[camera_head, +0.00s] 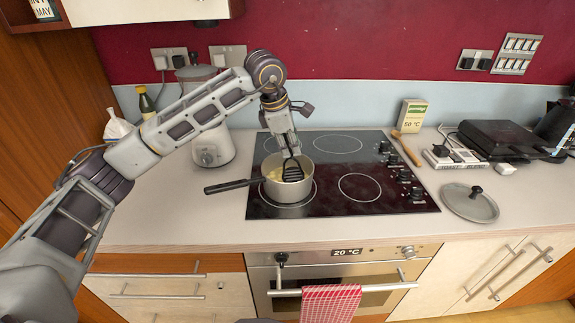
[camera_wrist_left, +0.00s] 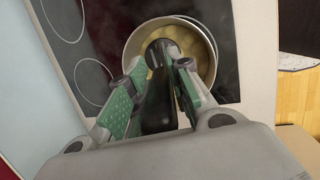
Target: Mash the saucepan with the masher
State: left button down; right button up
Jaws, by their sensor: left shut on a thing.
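The saucepan (camera_head: 288,190) stands on the front left of the black hob, its dark handle (camera_head: 232,187) pointing left. Something yellowish lies inside it. My left gripper (camera_head: 289,152) is above the pan, shut on the black masher (camera_head: 292,172), whose head is at or inside the pan's opening. I cannot tell whether it touches the contents. In the left wrist view, my left gripper (camera_wrist_left: 160,90) has its green-padded fingers on both sides of the dark masher handle (camera_wrist_left: 156,102), with the saucepan rim (camera_wrist_left: 211,52) beyond. My right gripper is not in view.
The hob (camera_head: 345,205) has free rings around the pan. A lid (camera_head: 470,203) lies on the counter to the right, near a wooden tool (camera_head: 407,149) and a dark appliance (camera_head: 500,138). A red checked towel (camera_head: 331,303) hangs from the oven handle.

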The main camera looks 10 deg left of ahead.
pick_arm(q)
jog(key=shift+w+r, duration=0.15)
jog(key=shift+w, duration=0.5)
jog(key=shift+a+f+b, duration=0.25)
jog(key=shift+f+b, duration=0.05)
jog(key=shift+f, duration=0.25)
jog(key=shift+s, duration=0.1)
